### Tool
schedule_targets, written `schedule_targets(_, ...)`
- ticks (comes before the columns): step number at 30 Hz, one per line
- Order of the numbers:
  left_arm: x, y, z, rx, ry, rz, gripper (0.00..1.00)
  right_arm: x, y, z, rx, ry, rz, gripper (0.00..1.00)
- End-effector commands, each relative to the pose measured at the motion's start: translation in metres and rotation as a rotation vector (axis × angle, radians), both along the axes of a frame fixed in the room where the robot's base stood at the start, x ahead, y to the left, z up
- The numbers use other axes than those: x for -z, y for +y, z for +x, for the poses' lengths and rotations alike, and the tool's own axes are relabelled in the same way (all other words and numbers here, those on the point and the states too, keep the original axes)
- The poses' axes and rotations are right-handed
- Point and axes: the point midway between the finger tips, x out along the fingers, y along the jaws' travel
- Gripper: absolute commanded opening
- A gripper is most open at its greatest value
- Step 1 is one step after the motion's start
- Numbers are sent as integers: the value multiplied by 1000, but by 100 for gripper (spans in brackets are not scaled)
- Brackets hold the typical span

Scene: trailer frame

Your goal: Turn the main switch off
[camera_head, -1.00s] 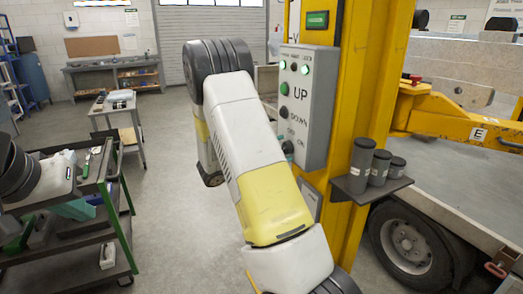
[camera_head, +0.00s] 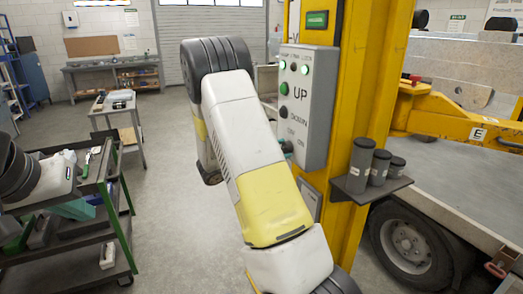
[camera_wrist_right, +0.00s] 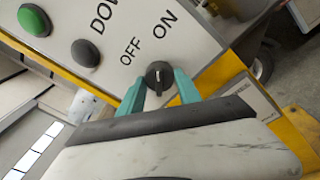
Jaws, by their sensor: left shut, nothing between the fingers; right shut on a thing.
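The grey control panel (camera_head: 314,110) is on the yellow post, with UP and DOWN buttons and lit green lamps. The main switch, a black rotary knob (camera_wrist_right: 158,76), shows in the right wrist view beside the words OFF and ON. My right gripper (camera_wrist_right: 158,88) has its teal fingers on either side of the knob, shut on it. I cannot tell which word the knob points to. In the head view my right arm hides the knob and most of the right gripper; only a teal bit shows at the panel's lower edge.
A shelf (camera_head: 372,188) with several dark grey canisters juts from the yellow post (camera_head: 365,100), right of the panel. A trailer with a wheel (camera_head: 408,245) stands at the right. A tool cart (camera_head: 120,225) stands at the left. The floor between cart and post is open.

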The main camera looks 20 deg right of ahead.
Motion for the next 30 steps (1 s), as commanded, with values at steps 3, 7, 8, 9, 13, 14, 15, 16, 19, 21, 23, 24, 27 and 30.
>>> schedule_targets(3, 0, 0, 0, 0, 0, 0, 0, -1, 1, 0, -1, 97, -7, 0)
schedule_targets(7, 0, 0, 0, 0, 0, 0, 0, -1, 0, 0, 0, 220, -18, 0)
schedule_targets(8, 0, 0, 0, 0, 0, 0, 0, -1, 0, 0, -1, 249, -20, 0)
schedule_targets(9, 0, 0, 0, 0, 0, 0, 0, -2, 0, 0, -1, 286, -23, 0)
schedule_targets(13, 0, 0, 0, 0, 0, 0, 0, -2, 0, 0, 0, 409, -32, 0)
schedule_targets(14, 0, 0, 0, 0, 0, 0, 0, -2, 0, 0, 0, 437, -34, 0)
schedule_targets(15, 0, 0, 0, 0, 0, 0, 0, -2, 0, 0, 0, 473, -37, 0)
schedule_targets(16, 0, 0, 0, 0, 0, 0, 0, -2, 0, 0, 0, 500, -39, 0)
schedule_targets(19, 0, 0, 0, 0, 0, 0, 0, -2, 0, 0, 0, 584, -46, 0)
schedule_targets(21, 0, 0, 0, 0, 0, 0, 0, -2, 0, 0, 0, 638, -51, 0)
schedule_targets(23, 0, 0, 0, 0, 0, 0, 0, -2, 0, 0, 0, 679, -54, 0)
schedule_targets(24, 0, 0, 0, 0, 0, 0, 0, -3, 0, 1, 0, 705, -56, 0)
schedule_targets(27, 0, 0, 0, 0, 0, 0, 0, -3, 0, 1, 0, 762, -61, 0)
schedule_targets(30, 0, 0, 0, 0, 0, 0, 0, -3, 0, 1, 0, 808, -64, 0)
